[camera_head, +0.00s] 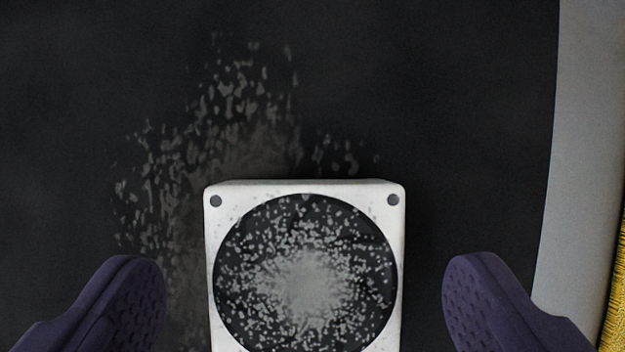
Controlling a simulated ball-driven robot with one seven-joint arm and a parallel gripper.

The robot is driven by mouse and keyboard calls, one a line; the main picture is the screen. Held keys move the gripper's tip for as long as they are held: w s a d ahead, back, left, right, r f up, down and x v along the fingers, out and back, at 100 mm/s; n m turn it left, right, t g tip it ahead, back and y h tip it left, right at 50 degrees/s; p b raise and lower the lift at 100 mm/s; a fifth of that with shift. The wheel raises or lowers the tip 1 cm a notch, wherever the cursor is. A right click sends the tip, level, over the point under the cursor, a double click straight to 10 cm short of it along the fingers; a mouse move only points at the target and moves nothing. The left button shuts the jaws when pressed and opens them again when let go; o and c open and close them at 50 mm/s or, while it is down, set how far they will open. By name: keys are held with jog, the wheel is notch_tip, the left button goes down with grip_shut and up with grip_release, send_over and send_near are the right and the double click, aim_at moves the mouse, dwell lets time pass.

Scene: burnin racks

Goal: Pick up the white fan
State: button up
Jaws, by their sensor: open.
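The white fan (390,225) is at the bottom middle of the view. It has a square white frame, a dark round opening speckled with grey, and a dark hole in each of its two visible corners. Its lower edge is cut off by the picture. My gripper (305,300) is open, with one dark purple finger left of the fan and the other right of it. A gap shows between each finger and the fan's side, and neither appears to touch it. I cannot tell the height of the fingertips over the surface.
The fan lies on a black surface (450,90) with a patch of grey speckles (240,90) above and left of it. A grey border (590,130) runs down the right side, with a yellow strip (617,290) at the far right edge. The black surface is otherwise clear.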

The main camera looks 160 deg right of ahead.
jog(key=shift+w+f, duration=0.25)
jog(key=shift+f, duration=0.35)
jog(key=shift+r, duration=0.15)
jog(key=c, duration=1.1)
jog(key=shift+c, duration=0.2)
jog(key=shift+r, duration=0.1)
